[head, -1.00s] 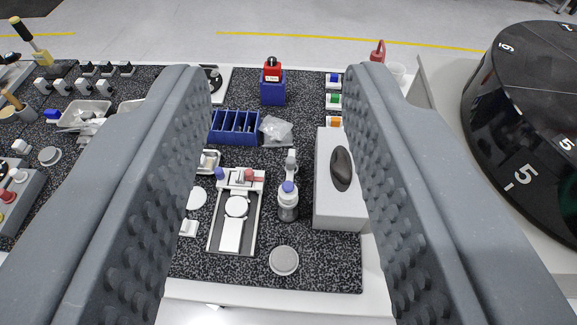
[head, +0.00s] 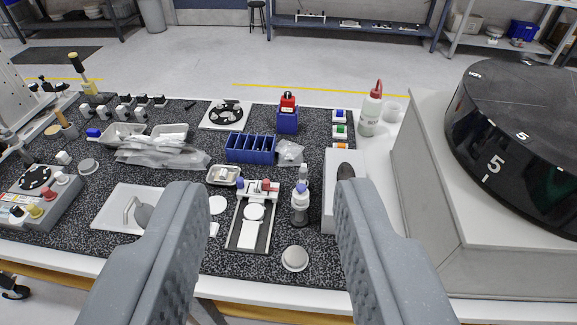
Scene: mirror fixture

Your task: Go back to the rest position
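My gripper (head: 262,190) is open and empty. Its two grey ribbed fingers stand wide apart at the lower middle of the head view, above the near part of the table. Between the fingers, on the speckled dark mat (head: 290,265), I see the mirror fixture (head: 254,230), a grey and white slide with red and blue knobs. A small bottle with a blue cap (head: 299,207) stands to its right. The right finger hides part of the grey box (head: 331,205). The left finger hides part of a white plate with a grey handle (head: 123,208).
A blue divided bin (head: 249,148) and a blue holder with a red item (head: 287,117) stand further back. A white bottle with a red cap (head: 371,112) stands at the right. A large black numbered drum (head: 520,125) stands far right. A control box (head: 45,200) is at the left.

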